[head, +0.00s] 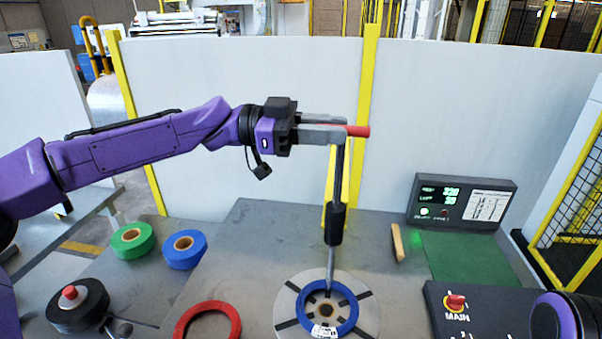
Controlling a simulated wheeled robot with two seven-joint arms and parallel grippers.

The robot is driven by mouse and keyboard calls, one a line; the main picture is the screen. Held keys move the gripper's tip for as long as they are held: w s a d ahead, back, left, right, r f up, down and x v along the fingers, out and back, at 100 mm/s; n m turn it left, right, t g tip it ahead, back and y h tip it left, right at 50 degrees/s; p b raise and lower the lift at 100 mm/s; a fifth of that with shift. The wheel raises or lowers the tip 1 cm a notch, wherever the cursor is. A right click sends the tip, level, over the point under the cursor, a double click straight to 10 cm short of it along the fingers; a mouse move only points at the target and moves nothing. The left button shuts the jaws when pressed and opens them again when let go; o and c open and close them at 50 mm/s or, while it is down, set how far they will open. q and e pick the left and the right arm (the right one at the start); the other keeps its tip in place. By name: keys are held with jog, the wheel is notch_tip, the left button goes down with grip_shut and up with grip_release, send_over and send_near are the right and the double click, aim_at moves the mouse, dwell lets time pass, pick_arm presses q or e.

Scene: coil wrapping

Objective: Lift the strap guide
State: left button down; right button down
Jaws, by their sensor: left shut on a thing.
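The strap guide (336,222) is a dark, slim rod with a thick black sleeve and a red knob (358,131) at its top. It stands nearly upright, and its lower tip reaches down to the blue coil (349,319) on the round, slotted turntable (369,304). Whether the tip touches the coil is unclear. My left gripper (336,131) reaches in from the left and is shut on the top of the strap guide, by the red knob. Part of my right arm shows at the bottom right; its gripper is out of view.
A red ring (233,315), green roll (132,241), blue roll (184,250) and black roll (82,308) lie left of the turntable. A display box (462,200) and a control panel (470,318) stand at the right. White partitions (240,80) close the back.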

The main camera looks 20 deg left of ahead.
pick_arm(q)
notch_tip(320, 180, up, 10)
jog(key=p, duration=0.2)
jog(key=shift+r+p, duration=0.15)
jog(key=shift+p, duration=0.25)
jog(key=shift+a+r, duration=0.1)
jog(key=shift+r, duration=0.15)
jog(key=c, duration=1.1)
grip_release()
jog(key=shift+w, duration=0.1)
jog(key=shift+o, duration=0.2)
jog(key=shift+f, duration=0.1)
jog(key=shift+a+f+b, duration=0.1)
jog(key=shift+a+b, duration=0.2)
jog(key=shift+a, duration=0.05)
jog(key=s+a+b, duration=0.1)
jog(key=a+b, duration=0.2)
jog(key=a, duration=0.6)
jog(key=shift+a, duration=0.3)
